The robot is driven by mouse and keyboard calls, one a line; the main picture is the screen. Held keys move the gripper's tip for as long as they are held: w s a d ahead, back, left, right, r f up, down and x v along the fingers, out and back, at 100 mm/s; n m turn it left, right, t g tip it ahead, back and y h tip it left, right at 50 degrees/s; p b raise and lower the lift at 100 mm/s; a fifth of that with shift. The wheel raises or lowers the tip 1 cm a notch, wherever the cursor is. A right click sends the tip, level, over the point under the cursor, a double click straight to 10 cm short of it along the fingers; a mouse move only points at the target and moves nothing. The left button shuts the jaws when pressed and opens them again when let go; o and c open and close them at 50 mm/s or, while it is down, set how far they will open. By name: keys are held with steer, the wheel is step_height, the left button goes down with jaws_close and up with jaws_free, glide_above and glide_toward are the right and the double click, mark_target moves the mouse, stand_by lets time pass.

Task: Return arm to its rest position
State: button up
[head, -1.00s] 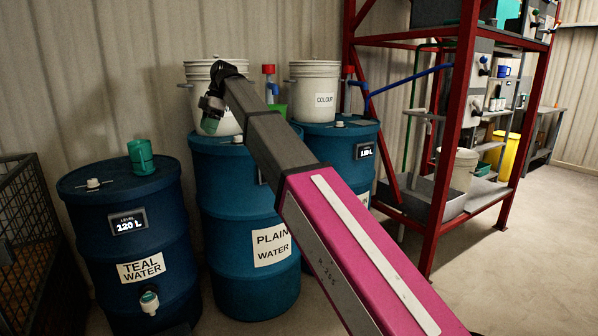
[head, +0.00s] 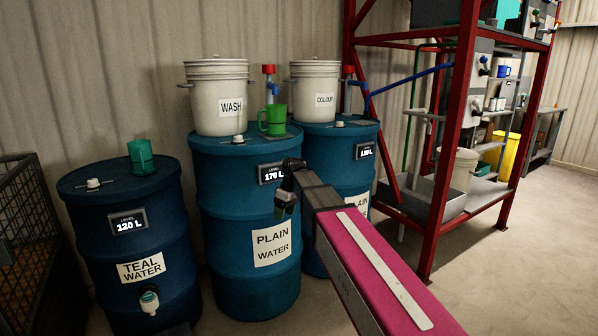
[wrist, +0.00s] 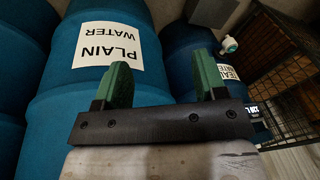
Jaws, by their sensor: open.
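My arm reaches in from the lower right in the head view, a pink link with a white strip. My gripper (head: 286,203) hangs at its end, in front of the right part of the middle blue drum labelled PLAIN WATER (head: 232,215). In the wrist view my gripper (wrist: 162,82) shows two green fingers spread apart with nothing between them. The PLAIN WATER label (wrist: 110,45) is beyond the fingers, upside down. The gripper's fingertips are small and dark in the head view.
A teal water drum (head: 150,240) with a teal cup (head: 141,157) stands left. A WASH bucket (head: 218,105) and a green mug (head: 273,119) stand on the middle drum. A COLOUR bucket (head: 315,90) sits behind. A wire cage (head: 30,220) is left, a red rack (head: 455,150) right.

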steer(key=s+d+f+m+h, duration=0.1)
steer(key=s+d+f+m, duration=0.4)
steer(key=s+d+f, duration=0.3)
steer(key=s+d+f+m+h, duration=0.1)
steer(key=s+d+f+m, duration=0.5)
steer(key=d+f, duration=0.8)
steer(key=s+d, duration=0.2)
steer(key=s, duration=0.1)
steer(key=shift+s+d+f+m, duration=0.15)
steer(key=shift+s+f+m, duration=0.05)
steer(key=shift+f+m, duration=0.1)
